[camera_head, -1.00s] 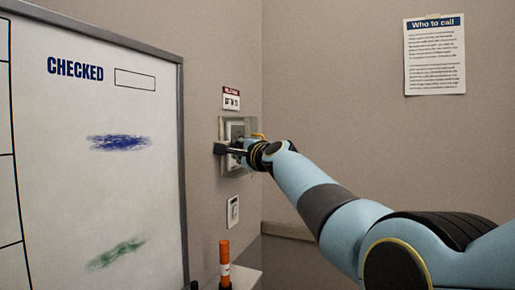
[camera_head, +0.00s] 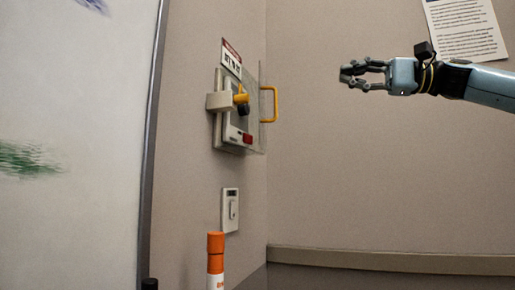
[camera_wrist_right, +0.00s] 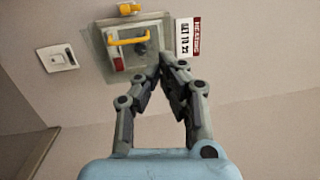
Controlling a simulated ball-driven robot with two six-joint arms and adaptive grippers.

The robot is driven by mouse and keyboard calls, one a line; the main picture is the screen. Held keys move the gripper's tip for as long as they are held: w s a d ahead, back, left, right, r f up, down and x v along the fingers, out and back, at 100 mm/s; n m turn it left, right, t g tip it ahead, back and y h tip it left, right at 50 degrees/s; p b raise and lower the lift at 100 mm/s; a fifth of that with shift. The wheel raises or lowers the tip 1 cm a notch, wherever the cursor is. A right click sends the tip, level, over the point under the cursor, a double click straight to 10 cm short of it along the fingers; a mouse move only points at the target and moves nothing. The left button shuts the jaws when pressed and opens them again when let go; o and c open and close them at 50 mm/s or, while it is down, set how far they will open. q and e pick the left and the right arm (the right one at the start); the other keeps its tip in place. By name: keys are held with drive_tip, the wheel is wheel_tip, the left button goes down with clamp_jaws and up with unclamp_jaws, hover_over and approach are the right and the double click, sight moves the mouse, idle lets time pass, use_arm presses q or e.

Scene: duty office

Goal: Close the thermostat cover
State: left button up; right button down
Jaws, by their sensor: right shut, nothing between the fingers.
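The thermostat (camera_head: 235,128) is a pale box on the left wall in the head view. A clear cover (camera_head: 257,118) with a yellow handle (camera_head: 275,104) stands out in front of it. A grey block (camera_head: 219,101) with a yellow piece (camera_head: 241,98) sits at its left side. In the right wrist view, the handle (camera_wrist_right: 128,40) lies across the thermostat's front; I cannot tell whether the cover is fully seated. My right gripper (camera_head: 346,74) is shut and empty, to the right of the handle and apart from it. My left gripper is not in view.
A whiteboard (camera_head: 70,130) fills the left. A white switch (camera_head: 230,210) is below the thermostat, and an orange-capped marker (camera_head: 215,255) stands at the bottom. A paper notice (camera_head: 466,28) hangs on the back wall. The space between gripper and handle is clear.

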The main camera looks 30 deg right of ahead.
wheel_tip(320, 180, down, 3)
drive_tip(key=h+b, duration=0.1)
drive_tip(key=h+p, duration=0.1)
drive_tip(key=p, duration=2.1)
approach(261, 101)
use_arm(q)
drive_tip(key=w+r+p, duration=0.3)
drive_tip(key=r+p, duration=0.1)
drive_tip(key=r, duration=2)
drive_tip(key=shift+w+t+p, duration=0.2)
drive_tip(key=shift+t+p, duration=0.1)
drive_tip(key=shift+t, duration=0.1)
use_arm(e)
drive_tip(key=shift+w+a+f, duration=0.1)
drive_tip(key=shift+w+a, duration=0.35)
drive_tip(key=shift+w, duration=0.45)
drive_tip(key=shift+w+a, duration=0.45)
drive_tip(key=shift+w, duration=0.4)
drive_tip(key=a+p, duration=0.1)
drive_tip(key=a, duration=0.1)
drive_tip(key=w+a, duration=0.1)
drive_tip(key=a, duration=0.1)
drive_tip(key=shift+w+a+p, duration=0.15)
drive_tip(key=shift+w+p, duration=0.05)
drive_tip(key=shift+p, duration=0.15)
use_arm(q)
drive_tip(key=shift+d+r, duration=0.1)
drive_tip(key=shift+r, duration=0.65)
